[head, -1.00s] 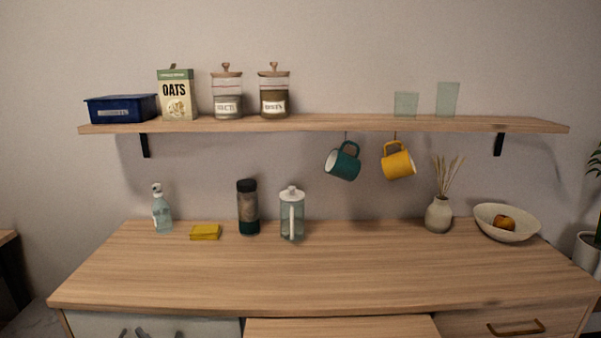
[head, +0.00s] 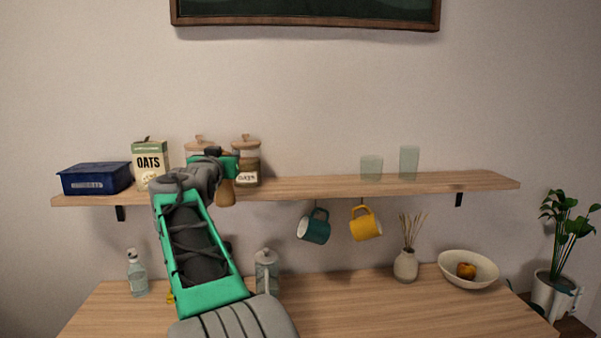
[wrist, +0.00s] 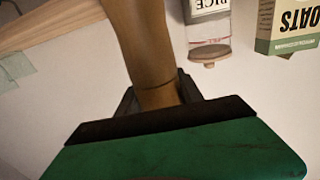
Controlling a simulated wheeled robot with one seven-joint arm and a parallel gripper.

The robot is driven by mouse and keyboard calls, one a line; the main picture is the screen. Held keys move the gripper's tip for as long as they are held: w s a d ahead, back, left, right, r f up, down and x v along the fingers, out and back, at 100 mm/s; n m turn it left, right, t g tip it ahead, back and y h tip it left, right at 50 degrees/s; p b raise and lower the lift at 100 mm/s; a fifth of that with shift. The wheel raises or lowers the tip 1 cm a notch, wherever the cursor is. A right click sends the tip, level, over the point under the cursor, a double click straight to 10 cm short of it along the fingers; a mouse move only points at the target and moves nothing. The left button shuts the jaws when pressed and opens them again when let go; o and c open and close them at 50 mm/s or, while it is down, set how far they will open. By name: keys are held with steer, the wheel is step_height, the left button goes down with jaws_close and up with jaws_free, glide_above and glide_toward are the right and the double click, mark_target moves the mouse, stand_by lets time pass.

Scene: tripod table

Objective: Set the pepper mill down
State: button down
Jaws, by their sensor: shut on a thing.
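My gripper (head: 222,166) is at shelf height in the head view, in front of the two jars. It is shut on the brown wooden pepper mill (head: 228,192), which hangs below the jaws and overlaps the shelf's front edge in the picture. In the wrist view the mill (wrist: 143,45) runs from between the fingers (wrist: 158,95) out past the top edge, so its far end is cut off. I cannot tell whether its base touches the shelf (head: 310,187).
On the shelf are a blue box (head: 96,179), the oats carton (head: 150,163), two lidded jars (head: 246,165) and two glasses (head: 409,163). The shelf between jars and glasses is clear. A teal mug (head: 314,227) and a yellow mug (head: 366,224) hang below. My arm hides part of the counter.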

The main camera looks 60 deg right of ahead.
steer(key=s+d+r+m+g+h+p, duration=0.25)
steer(key=s+d+r+g+p, duration=0.2)
steer(key=s+d+r, duration=0.7)
steer(key=w+d+f+p, duration=0.5)
steer(key=w+d+f, duration=0.2)
steer(key=d+f, duration=0.4)
steer(key=shift+w+f+m, duration=0.25)
steer(key=shift+f+m, duration=0.1)
steer(key=shift+f, duration=0.05)
steer(key=c, duration=1.2)
jaws_free()
steer(key=shift+f, duration=0.15)
steer(key=shift+c, duration=0.2)
steer(key=o, duration=0.5)
steer(key=shift+a, duration=0.1)
